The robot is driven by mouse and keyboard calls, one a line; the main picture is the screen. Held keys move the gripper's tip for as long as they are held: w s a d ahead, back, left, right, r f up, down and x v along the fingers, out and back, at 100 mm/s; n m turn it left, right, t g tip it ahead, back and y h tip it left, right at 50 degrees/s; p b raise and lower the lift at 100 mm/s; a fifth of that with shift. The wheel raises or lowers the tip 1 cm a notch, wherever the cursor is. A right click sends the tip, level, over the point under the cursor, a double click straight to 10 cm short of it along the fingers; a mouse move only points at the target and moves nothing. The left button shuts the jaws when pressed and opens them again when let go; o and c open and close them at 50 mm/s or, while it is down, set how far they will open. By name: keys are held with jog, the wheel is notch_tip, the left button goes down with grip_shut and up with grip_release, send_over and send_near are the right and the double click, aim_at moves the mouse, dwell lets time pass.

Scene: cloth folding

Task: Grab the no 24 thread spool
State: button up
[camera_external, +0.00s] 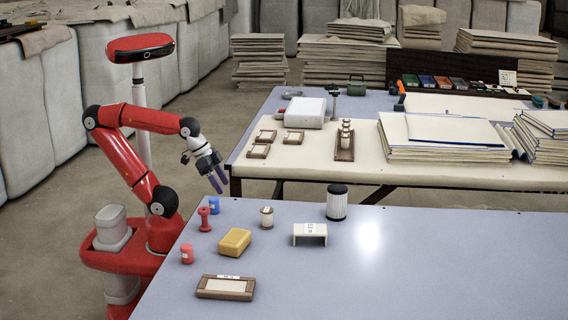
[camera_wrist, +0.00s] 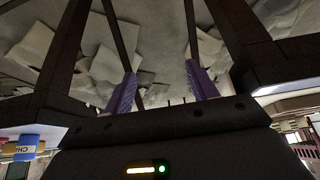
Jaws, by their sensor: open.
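Several spool-like pieces stand on the near blue-grey table (camera_external: 400,260). A small blue cylinder (camera_external: 214,205) and a small red cylinder (camera_external: 187,254) stand close by. No number 24 can be read on any of them. My gripper (camera_external: 218,180) is open and empty, its purple fingers above and beyond the table's far left edge, near the blue cylinder. In the wrist view, my gripper (camera_wrist: 162,88) has its two purple fingers apart with nothing between.
A yellow block (camera_external: 235,242), white bracket (camera_external: 310,234), dark-capped ribbed cylinder (camera_external: 337,203) and wood-framed tray (camera_external: 226,287) share the near table. A second table (camera_external: 360,177) behind holds stacked boards. The near table's right side is clear.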

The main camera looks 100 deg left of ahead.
notch_tip(320, 180, up, 14)
jog(key=m+g+h+b, duration=0.1)
jog(key=m+b, duration=0.2)
send_over(267, 209)
jog(key=s, duration=0.2)
jog(key=shift+w+a+f, duration=0.15)
jog(key=shift+w+a, duration=0.05)
jog(key=shift+a, duration=0.05)
jog(key=x, duration=0.2)
jog(key=b+x, duration=0.1)
jog(key=x, duration=0.1)
jog(key=b+x, duration=0.1)
jog(key=x, duration=0.1)
jog(key=shift+s+d+f, duration=0.1)
jog(key=shift+s+f, duration=0.1)
jog(key=shift+f, duration=0.25)
jog(key=c, duration=1.1)
